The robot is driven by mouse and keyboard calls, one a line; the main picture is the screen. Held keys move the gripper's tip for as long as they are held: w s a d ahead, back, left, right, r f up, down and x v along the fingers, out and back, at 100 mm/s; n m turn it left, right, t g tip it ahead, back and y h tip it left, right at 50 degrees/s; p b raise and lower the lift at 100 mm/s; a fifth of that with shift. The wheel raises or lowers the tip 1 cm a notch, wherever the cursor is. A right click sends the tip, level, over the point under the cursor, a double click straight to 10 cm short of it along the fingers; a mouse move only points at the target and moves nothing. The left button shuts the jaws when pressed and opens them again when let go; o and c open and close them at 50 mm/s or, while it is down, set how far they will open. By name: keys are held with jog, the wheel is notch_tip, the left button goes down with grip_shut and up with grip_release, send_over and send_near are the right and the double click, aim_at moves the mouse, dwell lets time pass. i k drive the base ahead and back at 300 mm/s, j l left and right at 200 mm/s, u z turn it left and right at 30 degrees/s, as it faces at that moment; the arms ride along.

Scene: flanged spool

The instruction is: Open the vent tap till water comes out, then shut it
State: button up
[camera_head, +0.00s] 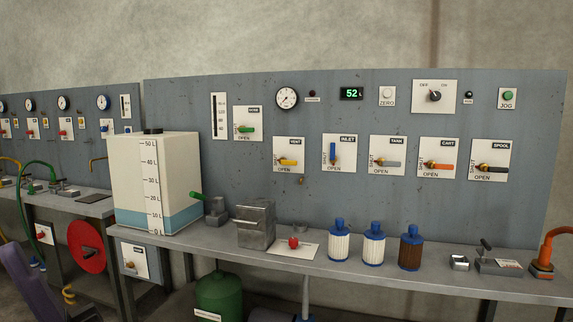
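The vent tap (288,161) is a yellow lever on a white plate marked VENT, in the middle of the grey panel. The plate reads SHUT up its left side and OPEN along its bottom. The lever lies about level, along the OPEN word. My gripper is not in view.
Similar plates stand alongside: INLET (333,152) with an upright blue lever, TANK (388,160), CART (437,164) and SPOOL (491,167). On the bench are a water tank (180,180), a metal box (256,226), a red knob (293,243) and filters (374,245).

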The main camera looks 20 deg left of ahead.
aim_at(282, 160)
jog(key=i+j, duration=0.2)
jog(key=i, duration=0.5)
jog(key=i+j, duration=0.15)
jog(key=i, duration=0.55)
jog(key=i+j, duration=0.2)
jog(key=i, duration=0.5)
jog(key=j+u, duration=0.05)
